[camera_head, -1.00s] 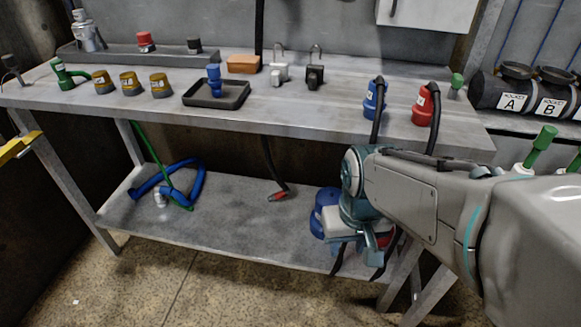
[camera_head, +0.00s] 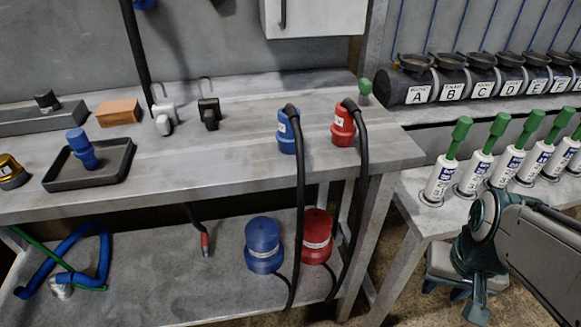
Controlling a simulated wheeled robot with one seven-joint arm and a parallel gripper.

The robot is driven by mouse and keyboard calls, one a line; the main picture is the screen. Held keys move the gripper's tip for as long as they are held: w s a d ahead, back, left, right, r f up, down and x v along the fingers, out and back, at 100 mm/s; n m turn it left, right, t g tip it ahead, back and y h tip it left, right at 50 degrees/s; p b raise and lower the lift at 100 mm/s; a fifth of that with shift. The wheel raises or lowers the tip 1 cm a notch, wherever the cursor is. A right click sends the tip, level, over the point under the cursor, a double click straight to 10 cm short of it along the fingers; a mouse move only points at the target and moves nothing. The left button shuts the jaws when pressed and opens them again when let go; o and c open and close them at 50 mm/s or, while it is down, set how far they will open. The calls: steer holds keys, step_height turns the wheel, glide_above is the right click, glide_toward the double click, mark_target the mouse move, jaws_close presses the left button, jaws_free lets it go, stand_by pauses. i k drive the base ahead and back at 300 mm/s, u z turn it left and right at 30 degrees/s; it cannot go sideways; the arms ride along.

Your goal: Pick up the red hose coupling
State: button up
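A red coupling (camera_head: 343,127) with a white label and a black hose stands upright near the bench's right front edge, right of a similar blue one (camera_head: 288,135). A black hose with a red tip (camera_head: 206,243) hangs under the bench over the lower shelf. I cannot tell which red piece the task names. My gripper (camera_head: 472,298) is at the lower right, in front of the right-hand table's legs, below and to the right of the red coupling and apart from it. It points down; its fingers are too unclear to judge, and I see nothing held.
On the lower shelf (camera_head: 160,290) stand a blue canister (camera_head: 264,245) and a red canister (camera_head: 317,237); black hoses drape over the bench front. Green-capped cylinders (camera_head: 478,165) stand on the right table. A black tray (camera_head: 90,172) and an orange block (camera_head: 118,111) are on the bench.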

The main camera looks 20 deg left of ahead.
mark_target(205, 234)
steer(key=z, duration=1.25)
steer(key=k, duration=1.2)
steer(key=u, duration=2.3)
